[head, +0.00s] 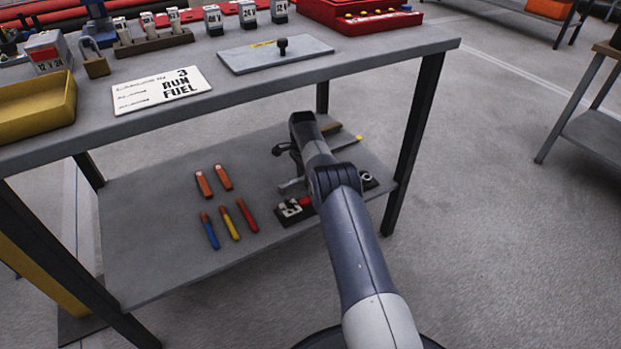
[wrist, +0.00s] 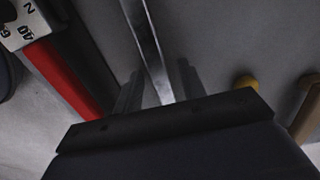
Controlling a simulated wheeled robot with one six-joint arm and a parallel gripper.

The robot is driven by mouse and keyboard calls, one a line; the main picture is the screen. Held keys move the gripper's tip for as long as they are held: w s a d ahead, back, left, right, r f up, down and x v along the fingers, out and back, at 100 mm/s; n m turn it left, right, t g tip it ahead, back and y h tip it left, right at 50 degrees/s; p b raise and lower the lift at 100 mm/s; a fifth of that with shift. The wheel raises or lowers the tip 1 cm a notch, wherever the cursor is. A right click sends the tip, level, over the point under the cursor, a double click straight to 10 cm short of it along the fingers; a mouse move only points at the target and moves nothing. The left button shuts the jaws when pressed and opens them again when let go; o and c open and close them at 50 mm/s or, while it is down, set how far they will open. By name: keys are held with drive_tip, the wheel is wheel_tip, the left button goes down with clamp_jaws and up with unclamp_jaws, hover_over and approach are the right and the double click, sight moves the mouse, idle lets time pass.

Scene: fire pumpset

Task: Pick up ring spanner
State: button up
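A long shiny metal bar, which looks like the ring spanner's shank (wrist: 148,45), runs from the top of the wrist view down between my fingers. Its ends are not visible there. My gripper (wrist: 159,72) is open, with one finger on each side of the bar and a visible gap to each. In the head view my arm reaches down to the lower shelf of the workbench and hides most of the gripper area. A grey metal piece (head: 291,185), perhaps the spanner, shows just left of my arm.
A red-handled tool (wrist: 62,78) with a lettered white block lies left of my fingers. A yellow-tipped item (wrist: 246,82) and a tan handle (wrist: 306,108) lie right. Several coloured-handled tools (head: 229,222) lie on the lower shelf (head: 160,250). The benchtop (head: 230,88) overhangs it.

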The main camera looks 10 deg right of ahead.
clamp_jaws()
drive_tip(key=shift+r, duration=0.15)
idle(0.4)
